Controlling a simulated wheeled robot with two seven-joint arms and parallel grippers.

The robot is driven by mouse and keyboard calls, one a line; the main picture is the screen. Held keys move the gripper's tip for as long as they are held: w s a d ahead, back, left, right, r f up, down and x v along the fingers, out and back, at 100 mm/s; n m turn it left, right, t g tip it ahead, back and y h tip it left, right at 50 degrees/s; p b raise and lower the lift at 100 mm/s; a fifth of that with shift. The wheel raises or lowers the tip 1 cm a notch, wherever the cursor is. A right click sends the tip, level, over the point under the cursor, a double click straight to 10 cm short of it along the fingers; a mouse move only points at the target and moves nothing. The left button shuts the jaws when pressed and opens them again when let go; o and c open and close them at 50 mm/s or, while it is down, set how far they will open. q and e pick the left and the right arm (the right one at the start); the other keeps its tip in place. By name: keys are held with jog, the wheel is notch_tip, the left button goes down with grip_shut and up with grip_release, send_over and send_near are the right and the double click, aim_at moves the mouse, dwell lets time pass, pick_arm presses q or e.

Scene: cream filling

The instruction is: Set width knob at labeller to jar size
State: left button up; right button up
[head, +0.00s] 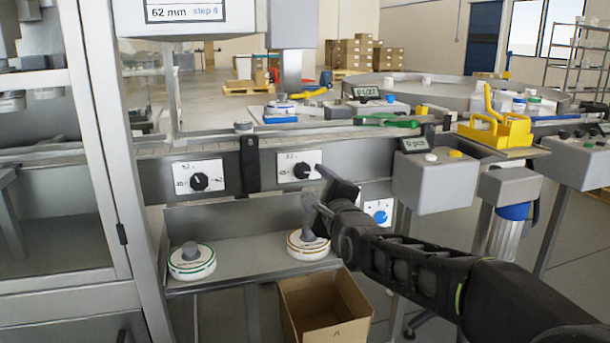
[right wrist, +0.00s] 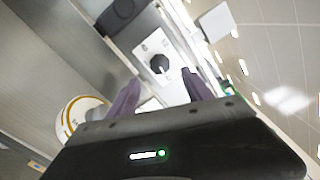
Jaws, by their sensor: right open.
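A black knob (head: 301,171) sits on a white dial plate (head: 288,160) on the grey front panel; in the right wrist view the knob (right wrist: 159,64) shows between the finger ends. A similar black knob (head: 199,181) sits on another plate to the left. The plates' small print is too blurred to read surely. A blue knob (head: 380,216) is lower right, partly behind my arm. A display (head: 187,13) at the top reads "62 mm step 6". My right gripper (head: 312,182) is open and empty just in front of the middle knob; contact cannot be told. My left gripper is out of view.
Below the panel, a shelf holds a green-ringed reel (head: 192,262) and an orange-ringed reel (head: 308,246). An open cardboard box (head: 325,310) stands beneath. A grey box with a counter (head: 434,185) is right of the panel. A black bracket (head: 250,164) separates the dials.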

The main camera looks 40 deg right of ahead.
aim_at(303, 172)
jog(key=x, duration=0.7)
jog(key=shift+w+d, duration=0.15)
jog(key=shift+w, duration=0.15)
grip_shut()
dwell(0.4)
